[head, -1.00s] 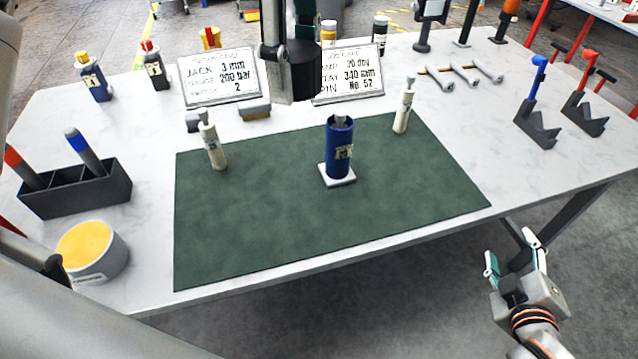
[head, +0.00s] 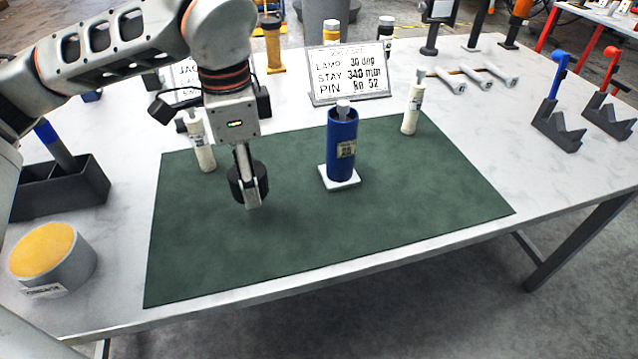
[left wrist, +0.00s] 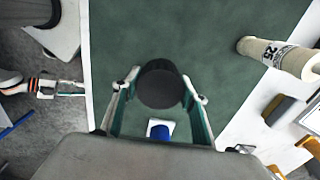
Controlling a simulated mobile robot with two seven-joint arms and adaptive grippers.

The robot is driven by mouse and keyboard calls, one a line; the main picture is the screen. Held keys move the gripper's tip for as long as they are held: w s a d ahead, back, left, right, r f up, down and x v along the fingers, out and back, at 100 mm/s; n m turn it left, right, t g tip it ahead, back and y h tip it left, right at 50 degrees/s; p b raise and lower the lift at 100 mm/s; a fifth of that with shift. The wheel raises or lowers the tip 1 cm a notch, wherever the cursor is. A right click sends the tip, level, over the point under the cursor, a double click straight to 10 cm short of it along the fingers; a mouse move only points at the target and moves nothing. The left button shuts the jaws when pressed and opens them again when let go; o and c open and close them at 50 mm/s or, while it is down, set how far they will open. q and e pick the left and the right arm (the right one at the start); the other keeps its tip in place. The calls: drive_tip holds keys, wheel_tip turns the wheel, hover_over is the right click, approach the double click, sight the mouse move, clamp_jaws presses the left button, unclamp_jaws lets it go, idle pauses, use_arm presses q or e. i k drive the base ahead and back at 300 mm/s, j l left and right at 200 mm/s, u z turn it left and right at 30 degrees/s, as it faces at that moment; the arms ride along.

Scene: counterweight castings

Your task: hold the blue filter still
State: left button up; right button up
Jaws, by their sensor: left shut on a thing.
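The blue filter (head: 342,150), a blue cylinder with a pale label and grey top fitting, stands upright on a white square pad (head: 340,184) on the green mat. My left gripper (head: 248,190) is left of the filter and apart from it, shut on a dark round piece (left wrist: 160,85) held above the mat. In the left wrist view, part of the blue filter (left wrist: 164,133) shows below that piece. My right gripper (left wrist: 72,89) shows small at the left of the wrist view, off the table front, its fingers apart; it is out of the head view.
The green mat (head: 300,240) is bare in front of the filter. Cream cylinders stand at its back left (head: 203,155) and back right (head: 412,108). A sign card (head: 350,75) stands behind. A yellow-topped tub (head: 60,270) and a dark marker box (head: 85,190) are left.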

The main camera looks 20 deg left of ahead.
sight(338, 173)
drive_tip(key=k, duration=0.75)
drive_tip(key=k+u, duration=0.2)
drive_tip(key=u, duration=0.2)
drive_tip(key=k+j+u, duration=0.1)
drive_tip(key=u, duration=0.25)
drive_tip(key=i+l+u, duration=0.2)
drive_tip(key=l+u, duration=0.25)
drive_tip(key=i+l, duration=0.2)
drive_tip(key=l, duration=0.2)
drive_tip(key=i+l, duration=0.2)
drive_tip(key=l, duration=0.2)
drive_tip(key=i+l, duration=0.2)
drive_tip(key=l, duration=0.15)
drive_tip(key=i+l, duration=0.25)
drive_tip(key=l, duration=0.15)
drive_tip(key=i+l, duration=0.2)
drive_tip(key=l, duration=0.2)
